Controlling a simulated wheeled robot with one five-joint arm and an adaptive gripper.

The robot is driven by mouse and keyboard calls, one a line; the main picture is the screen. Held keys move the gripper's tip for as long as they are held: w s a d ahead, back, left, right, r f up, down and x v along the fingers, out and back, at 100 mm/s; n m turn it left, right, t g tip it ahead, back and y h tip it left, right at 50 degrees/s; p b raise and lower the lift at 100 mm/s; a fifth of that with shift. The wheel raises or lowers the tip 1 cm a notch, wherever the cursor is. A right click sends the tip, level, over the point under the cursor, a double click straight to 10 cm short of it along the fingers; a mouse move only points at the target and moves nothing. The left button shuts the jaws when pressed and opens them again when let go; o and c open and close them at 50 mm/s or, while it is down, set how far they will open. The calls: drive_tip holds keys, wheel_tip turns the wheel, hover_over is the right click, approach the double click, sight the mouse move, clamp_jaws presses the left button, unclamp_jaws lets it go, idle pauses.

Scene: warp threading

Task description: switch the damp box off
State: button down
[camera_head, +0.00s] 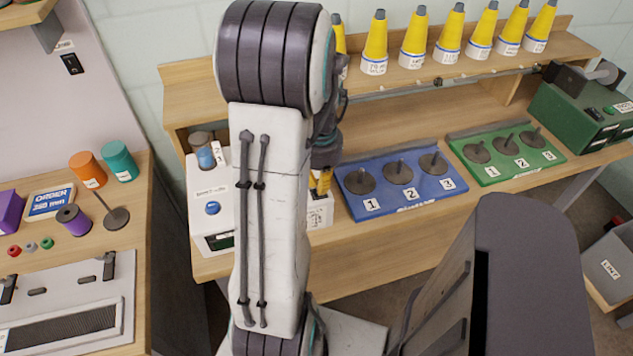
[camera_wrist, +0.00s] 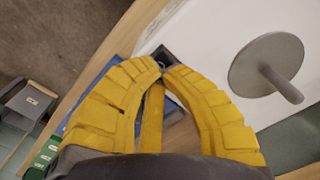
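The white box with a round blue knob (camera_head: 212,208) on its front stands at the left end of the wooden bench. It looks like the damp box, but its label is too small to read surely, and my arm hides its right part. My gripper (camera_head: 321,190) has yellow fingers and points down over a white surface right of my arm. In the wrist view, my gripper (camera_wrist: 166,70) has its fingertips together, with nothing seen held. They are at a small dark square fitting (camera_wrist: 161,57) beside a white surface (camera_wrist: 205,45). Whether they touch it is unclear.
A grey disc with a peg (camera_wrist: 267,66) stands close to the right of my fingers. A blue tray (camera_head: 375,207) and a green tray (camera_head: 495,180) with spindles lie to the right. Yellow cones (camera_head: 415,40) line the shelf. A side table (camera_head: 140,215) stands at left.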

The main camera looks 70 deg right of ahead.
drive_tip(key=shift+r+p, duration=2)
drive_tip(key=shift+r, duration=0.75)
drive_tip(key=shift+a, duration=0.1)
drive_tip(key=w+a+r+n+t, duration=0.1)
drive_tip(key=w+a+r+n, duration=0.2)
drive_tip(key=a, duration=0.7)
drive_tip(key=w+a+r+n+t, duration=0.1)
drive_tip(key=w+a+r+n, duration=0.3)
drive_tip(key=a+n, duration=0.4)
drive_tip(key=w+a+r+n+t, duration=0.2)
drive_tip(key=w+a+n, duration=0.3)
drive_tip(key=a, duration=0.9)
drive_tip(key=shift+w+r+n, duration=0.3)
drive_tip(key=shift+w+r, duration=0.2)
drive_tip(key=shift+r, duration=0.15)
drive_tip(key=shift+a, duration=0.1)
